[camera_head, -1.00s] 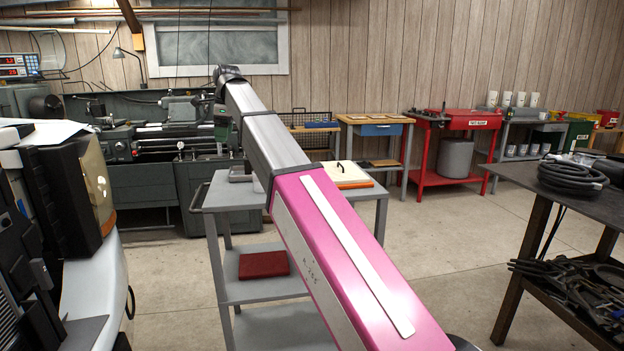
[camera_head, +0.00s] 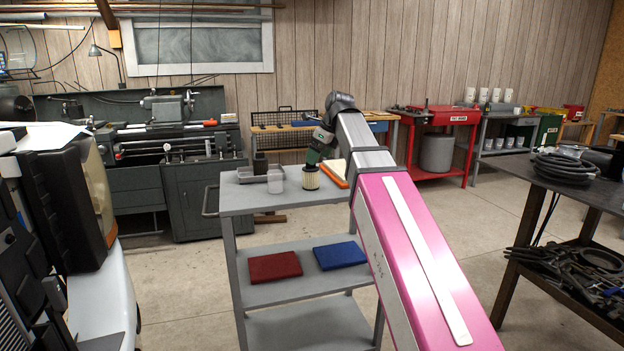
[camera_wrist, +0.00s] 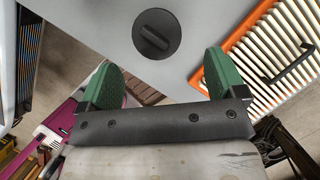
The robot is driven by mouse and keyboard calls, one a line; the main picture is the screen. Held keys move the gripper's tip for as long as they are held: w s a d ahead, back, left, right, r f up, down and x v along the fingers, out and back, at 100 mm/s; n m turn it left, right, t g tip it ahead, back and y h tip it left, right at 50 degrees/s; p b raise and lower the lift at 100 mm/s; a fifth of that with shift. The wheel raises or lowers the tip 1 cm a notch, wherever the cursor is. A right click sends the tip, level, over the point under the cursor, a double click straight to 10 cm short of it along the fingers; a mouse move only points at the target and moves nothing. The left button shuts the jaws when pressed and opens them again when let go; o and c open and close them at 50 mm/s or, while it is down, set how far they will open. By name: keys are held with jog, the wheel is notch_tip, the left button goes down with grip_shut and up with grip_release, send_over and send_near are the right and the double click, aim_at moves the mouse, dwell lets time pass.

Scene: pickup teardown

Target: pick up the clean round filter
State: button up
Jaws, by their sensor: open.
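The round filter (camera_head: 311,181) stands upright on the top of the grey cart, with pale pleated sides and a dark cap. In the wrist view its black round cap (camera_wrist: 171,20) with a raised bar handle lies ahead of my fingertips. My gripper (camera_head: 318,150) is just above the filter in the head view, pointing down. In the wrist view my gripper (camera_wrist: 163,82) has its two green fingers spread wide with nothing between them. Whether the filter is clean is hard to tell at this size.
An orange-framed flat filter (camera_head: 333,172) with a black handle lies close on the right. Red (camera_head: 275,267) and blue (camera_head: 340,256) pads lie on the shelf below.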

aim_at(311, 168)
jog(key=shift+a+x, duration=0.2)
jog(key=shift+x, duration=1.35)
jog(key=shift+a+x, duration=0.2)
jog(key=shift+x, duration=1.35)
jog(key=shift+r, duration=0.25)
jog(key=c, duration=1)
